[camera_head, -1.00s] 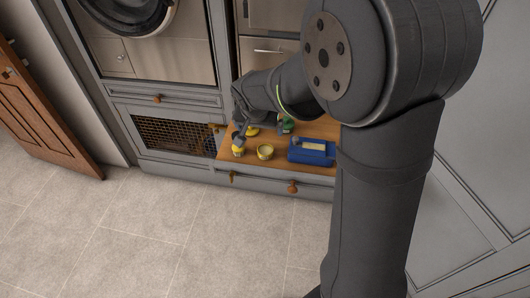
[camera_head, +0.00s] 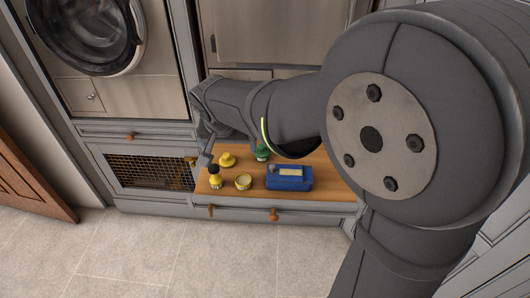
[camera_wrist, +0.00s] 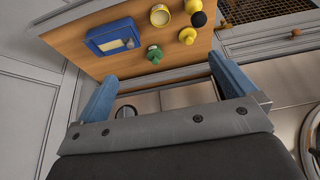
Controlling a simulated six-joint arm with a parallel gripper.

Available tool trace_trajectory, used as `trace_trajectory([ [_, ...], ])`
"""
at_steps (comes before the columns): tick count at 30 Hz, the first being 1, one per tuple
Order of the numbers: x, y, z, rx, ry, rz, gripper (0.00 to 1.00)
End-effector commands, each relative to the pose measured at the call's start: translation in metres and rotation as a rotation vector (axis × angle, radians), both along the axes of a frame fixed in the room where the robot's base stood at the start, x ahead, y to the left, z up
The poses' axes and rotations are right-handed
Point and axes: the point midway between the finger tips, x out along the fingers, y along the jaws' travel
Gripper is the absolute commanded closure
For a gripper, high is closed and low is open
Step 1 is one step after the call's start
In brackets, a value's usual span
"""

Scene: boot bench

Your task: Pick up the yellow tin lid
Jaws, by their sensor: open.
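The yellow tin lid (camera_head: 227,159), a low round piece with a knob, lies on the wooden bench top. In the wrist view the lid (camera_wrist: 187,36) is beyond the right fingertip, not between the fingers. An open yellow tin (camera_head: 243,181) with a pale inside stands in front of it, also seen in the wrist view (camera_wrist: 160,16). My gripper (camera_head: 206,148) is left of the lid, raised near the bench's back left corner. In the wrist view my gripper (camera_wrist: 163,82) has its blue fingers wide apart and empty.
A yellow piece with a black ball top (camera_head: 214,176) stands left of the tin. A green knobbed piece (camera_head: 262,153) is behind. A blue tray (camera_head: 289,180) holding a pale-topped item sits right. Cabinet fronts rise behind the bench top (camera_head: 322,186).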

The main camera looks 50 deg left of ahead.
Motion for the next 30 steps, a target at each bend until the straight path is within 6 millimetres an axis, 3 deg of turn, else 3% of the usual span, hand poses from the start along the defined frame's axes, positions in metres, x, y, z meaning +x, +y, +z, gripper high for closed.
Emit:
trace_trajectory([
  [7,0.000,0.000,0.001,0.000,0.000,0.000,0.00],
  [9,0.000,0.000,0.001,0.000,0.000,0.000,0.14],
  [20,0.002,0.006,0.000,-0.012,-0.001,0.012,0.14],
  [23,0.010,0.025,-0.002,-0.045,-0.005,0.053,0.14],
  [30,0.040,0.096,-0.018,-0.182,0.002,0.252,0.14],
])
